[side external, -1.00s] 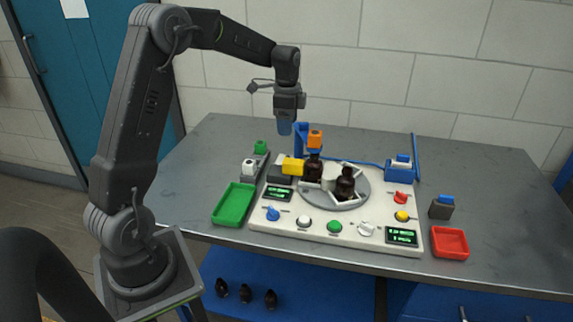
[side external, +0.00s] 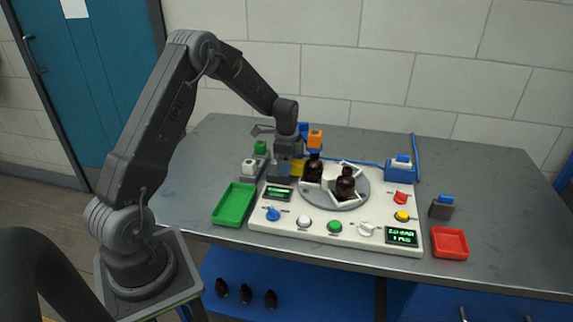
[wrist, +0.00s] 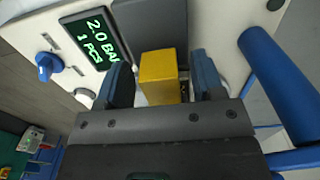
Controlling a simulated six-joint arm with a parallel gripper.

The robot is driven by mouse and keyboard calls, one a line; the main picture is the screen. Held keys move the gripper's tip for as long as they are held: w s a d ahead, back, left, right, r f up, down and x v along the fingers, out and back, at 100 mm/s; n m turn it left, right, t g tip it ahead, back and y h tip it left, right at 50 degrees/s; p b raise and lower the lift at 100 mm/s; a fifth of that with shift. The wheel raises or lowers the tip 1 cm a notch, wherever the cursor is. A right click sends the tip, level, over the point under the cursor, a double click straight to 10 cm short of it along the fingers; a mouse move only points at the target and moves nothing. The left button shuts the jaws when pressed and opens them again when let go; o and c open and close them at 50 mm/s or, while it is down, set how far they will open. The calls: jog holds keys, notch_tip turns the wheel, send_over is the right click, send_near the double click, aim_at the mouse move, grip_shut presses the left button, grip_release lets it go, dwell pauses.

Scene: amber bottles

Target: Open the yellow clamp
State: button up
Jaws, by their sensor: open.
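The yellow clamp (wrist: 158,78) shows in the wrist view as a yellow block between my two fingers, beside a dark grey body (wrist: 150,25). In the side view the yellow block (side external: 297,168) is partly hidden behind my gripper (side external: 284,170). In the wrist view my gripper (wrist: 165,85) is open, with one blue finger on each side of the block.
Two amber bottles (side external: 314,168) (side external: 346,184) stand on the round turntable (side external: 352,203) to the right. A blue post (wrist: 280,85) with an orange top is close to my gripper. A green tray (side external: 234,204) and a red tray (side external: 450,243) lie on the table.

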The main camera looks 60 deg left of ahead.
jog(key=shift+f, duration=0.3)
